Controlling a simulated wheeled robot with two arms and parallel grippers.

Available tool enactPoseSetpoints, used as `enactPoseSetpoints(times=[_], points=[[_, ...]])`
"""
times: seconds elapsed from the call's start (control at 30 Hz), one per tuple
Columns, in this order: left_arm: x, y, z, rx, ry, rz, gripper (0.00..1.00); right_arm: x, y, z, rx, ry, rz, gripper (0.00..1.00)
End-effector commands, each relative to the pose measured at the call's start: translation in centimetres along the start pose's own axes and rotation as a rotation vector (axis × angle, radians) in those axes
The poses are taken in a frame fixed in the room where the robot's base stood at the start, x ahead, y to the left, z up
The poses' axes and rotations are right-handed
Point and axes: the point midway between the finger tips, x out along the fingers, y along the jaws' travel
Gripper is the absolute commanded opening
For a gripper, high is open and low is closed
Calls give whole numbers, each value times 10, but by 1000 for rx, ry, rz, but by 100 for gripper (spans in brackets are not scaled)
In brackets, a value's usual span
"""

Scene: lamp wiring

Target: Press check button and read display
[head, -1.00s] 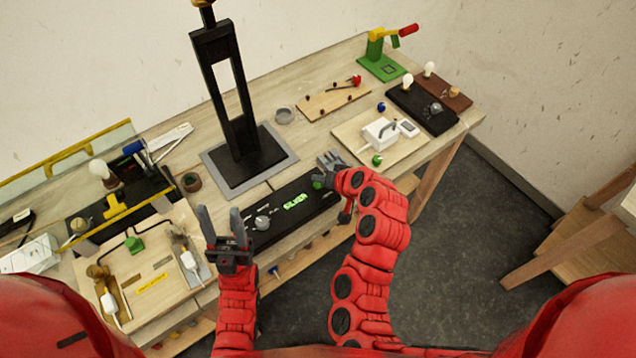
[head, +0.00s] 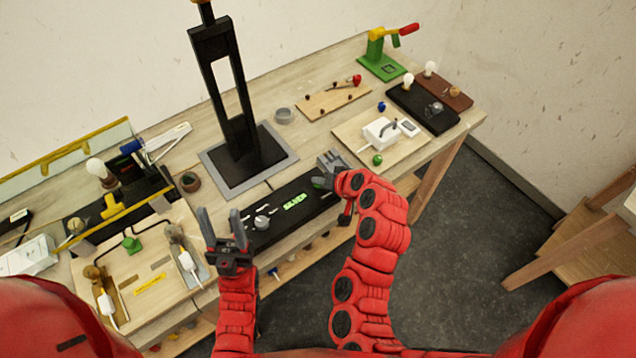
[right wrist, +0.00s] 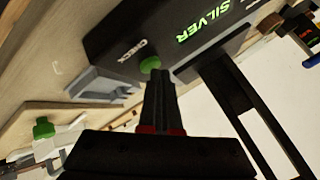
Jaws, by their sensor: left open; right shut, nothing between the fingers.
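The black tester box (head: 270,232) lies near the table's front edge. Its display (head: 295,201) reads "SILVER" in lit green letters, also readable in the right wrist view (right wrist: 210,20). The green check button (right wrist: 150,64) sits beside the white word "CHECK". My right gripper (right wrist: 157,76) is shut and empty, its tips right at the button; I cannot tell whether they touch it. In the head view the right gripper (head: 321,181) is at the box's right end. My left gripper (head: 222,222) is open and empty, pointing up by the box's left end.
A grey bracket (head: 333,162) adjoins the box's right end. A tall black stand (head: 236,120) rises behind the box. A wooden board with a white device (head: 380,132) and a green knob (head: 377,160) lies to the right. A wiring board (head: 150,265) lies to the left.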

Motion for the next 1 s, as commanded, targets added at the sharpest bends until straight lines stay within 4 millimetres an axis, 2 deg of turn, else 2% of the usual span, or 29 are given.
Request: enactPoseSetpoints(times=[0.5, 1.0], points=[[-2, 0, 0, 0, 0, 0, 50, 2, 1, 2, 0, -1, 0, 0], [4, 0, -1, 0, 0, 0, 50, -9, -6, -7, 0, 1, 0, 0]])
